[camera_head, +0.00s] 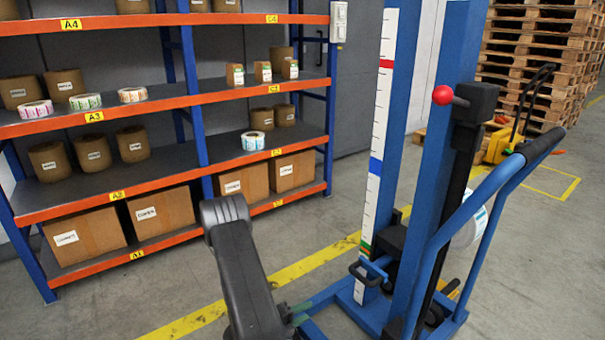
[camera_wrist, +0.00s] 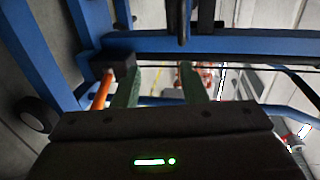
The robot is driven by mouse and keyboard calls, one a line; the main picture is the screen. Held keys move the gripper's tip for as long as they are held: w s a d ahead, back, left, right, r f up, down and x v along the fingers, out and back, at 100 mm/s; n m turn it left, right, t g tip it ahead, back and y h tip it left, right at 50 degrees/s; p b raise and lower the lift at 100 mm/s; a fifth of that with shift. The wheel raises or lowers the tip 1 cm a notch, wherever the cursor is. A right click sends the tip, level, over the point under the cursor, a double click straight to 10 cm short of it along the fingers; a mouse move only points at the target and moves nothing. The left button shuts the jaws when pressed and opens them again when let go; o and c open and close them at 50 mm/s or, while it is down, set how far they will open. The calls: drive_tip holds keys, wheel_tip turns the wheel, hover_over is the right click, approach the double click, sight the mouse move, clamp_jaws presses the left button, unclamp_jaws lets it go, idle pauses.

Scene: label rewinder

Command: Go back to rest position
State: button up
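My gripper (camera_wrist: 160,80) shows in the wrist view with its two green fingers apart and nothing visible between them. It is open. In the head view my dark arm (camera_head: 240,270) rises at the bottom centre, left of a blue wheeled lifting frame (camera_head: 425,190). A pale green finger part shows low beside the frame's base, and the rest of the gripper is hidden behind the arm. Blue bars (camera_wrist: 210,45) cross close in front of the gripper in the wrist view. I cannot tell whether they touch it.
An orange and blue shelf rack (camera_head: 190,170) at the left holds boxes and label rolls. A white roll (camera_head: 470,228) sits behind the blue handle. Stacked pallets (camera_head: 540,60) and a yellow pallet truck (camera_head: 500,145) stand at the back right. Floor between rack and frame is clear.

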drive_tip(key=p+v, duration=0.1)
drive_tip(key=v, duration=0.7)
drive_tip(key=shift+w, duration=0.1)
idle(0.4)
